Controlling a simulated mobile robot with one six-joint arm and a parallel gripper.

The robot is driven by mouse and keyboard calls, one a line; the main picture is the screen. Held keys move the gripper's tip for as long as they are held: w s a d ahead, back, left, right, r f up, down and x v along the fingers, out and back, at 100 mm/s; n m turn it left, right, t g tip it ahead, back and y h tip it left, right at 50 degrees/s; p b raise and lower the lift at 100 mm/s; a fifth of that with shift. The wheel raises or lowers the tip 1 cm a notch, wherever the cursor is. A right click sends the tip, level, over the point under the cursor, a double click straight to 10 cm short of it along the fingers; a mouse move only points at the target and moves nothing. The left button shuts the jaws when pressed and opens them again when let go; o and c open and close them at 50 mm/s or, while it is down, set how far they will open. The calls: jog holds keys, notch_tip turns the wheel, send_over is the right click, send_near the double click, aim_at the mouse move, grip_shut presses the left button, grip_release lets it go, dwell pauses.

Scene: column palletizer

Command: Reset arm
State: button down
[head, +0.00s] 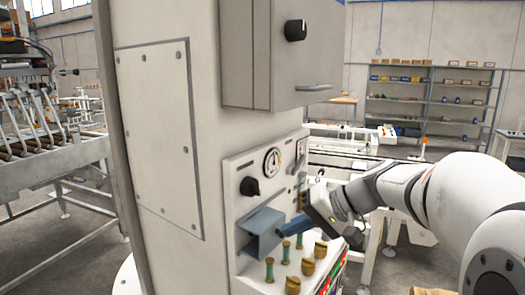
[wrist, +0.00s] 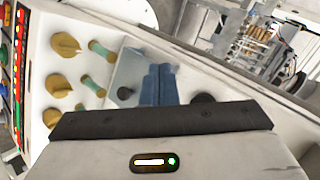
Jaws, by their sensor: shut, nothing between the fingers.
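My arm reaches in from the right in the head view. My gripper (head: 281,231) is at the front of a white control panel (head: 238,168) on a grey column. Its blue fingers lie side by side, shut and empty, in the wrist view (wrist: 158,83). The fingertips are close to a blue-grey hinged-looking cover (head: 262,222), which sticks out from the panel. The cover also shows beside the fingers in the wrist view (wrist: 128,72). I cannot tell whether they touch it.
Brass knobs (head: 292,285) and teal-bodied fittings (head: 285,252) stand out below the cover. A black knob (head: 249,187) and a round gauge (head: 272,161) sit above it. A grey cabinet (head: 290,55) overhangs the panel. Shelves (head: 430,98) stand far behind.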

jog(key=s+d+f+h, duration=0.7)
jog(key=s+f+h, duration=0.2)
jog(key=f, duration=0.3)
jog(key=shift+s+h, duration=0.35)
jog(key=shift+h, duration=0.15)
jog(key=shift+d, duration=0.1)
